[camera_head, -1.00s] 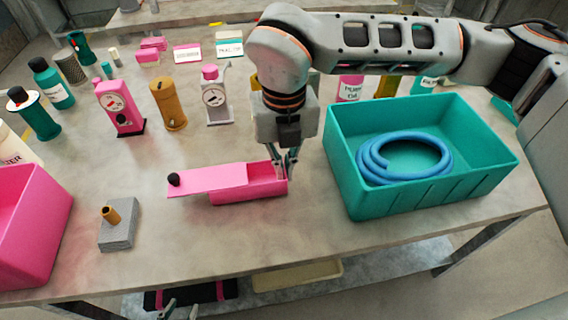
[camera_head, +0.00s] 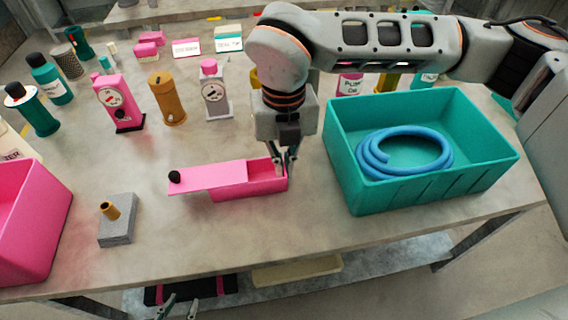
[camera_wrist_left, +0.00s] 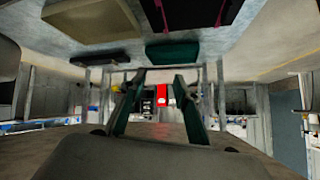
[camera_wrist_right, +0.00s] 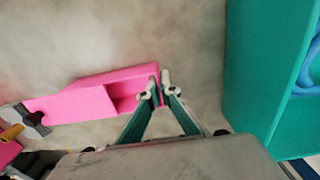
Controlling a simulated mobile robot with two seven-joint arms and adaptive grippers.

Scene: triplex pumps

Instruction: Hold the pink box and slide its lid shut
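The pink box (camera_head: 252,190) lies on the table in front of me, in the head view. Its pink lid (camera_head: 208,177) sticks out to the left, so the box's right part is open; a black knob (camera_head: 175,177) sits at the lid's left end. The right wrist view also shows the box (camera_wrist_right: 125,98) and lid (camera_wrist_right: 70,105). My right gripper (camera_head: 285,165) is at the box's right end, its fingers closed on either side of the end wall. My left gripper (camera_head: 180,310) is low, in front of the table; the left wrist view shows its fingers (camera_wrist_left: 150,78) apart and empty.
A teal crate (camera_head: 488,172) with a blue hose (camera_head: 400,165) stands right of the box. A grey block (camera_head: 117,232) with a brass piece and a pink bin (camera_head: 40,215) are at left. Several bottles and pumps stand behind. Table in front of the box is clear.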

